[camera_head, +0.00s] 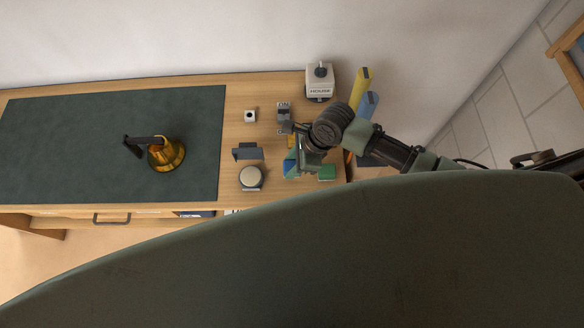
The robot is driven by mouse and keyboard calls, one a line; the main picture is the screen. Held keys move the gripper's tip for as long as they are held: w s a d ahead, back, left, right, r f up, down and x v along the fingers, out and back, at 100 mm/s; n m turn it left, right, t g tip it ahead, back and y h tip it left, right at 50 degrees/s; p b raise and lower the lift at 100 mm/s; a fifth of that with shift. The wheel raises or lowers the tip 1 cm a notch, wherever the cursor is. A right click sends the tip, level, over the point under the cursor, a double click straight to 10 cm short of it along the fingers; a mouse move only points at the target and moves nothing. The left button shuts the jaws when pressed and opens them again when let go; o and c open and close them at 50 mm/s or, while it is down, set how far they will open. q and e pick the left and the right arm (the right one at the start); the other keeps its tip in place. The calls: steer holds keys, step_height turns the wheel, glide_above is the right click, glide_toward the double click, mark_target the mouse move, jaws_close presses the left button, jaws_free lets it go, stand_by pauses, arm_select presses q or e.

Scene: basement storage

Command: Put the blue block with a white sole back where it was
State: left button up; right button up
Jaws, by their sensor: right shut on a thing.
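My right gripper (296,168) reaches in from the right over the right end of the wooden desk. It is shut on a small blue block (288,168) near the front edge. The gripper hides part of this block, and I cannot make out a white sole at this size. I cannot tell whether the block touches the desk. A green block (327,173) lies just right of the gripper. A yellow piece (291,141) shows partly behind the gripper. My left gripper is not in view.
My own body covers the lower right.

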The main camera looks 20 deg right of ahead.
steer(key=shift+f, duration=1.65)
steer(key=shift+f, duration=0.1)
steer(key=o, duration=1.2)
steer(key=v, duration=1.2)
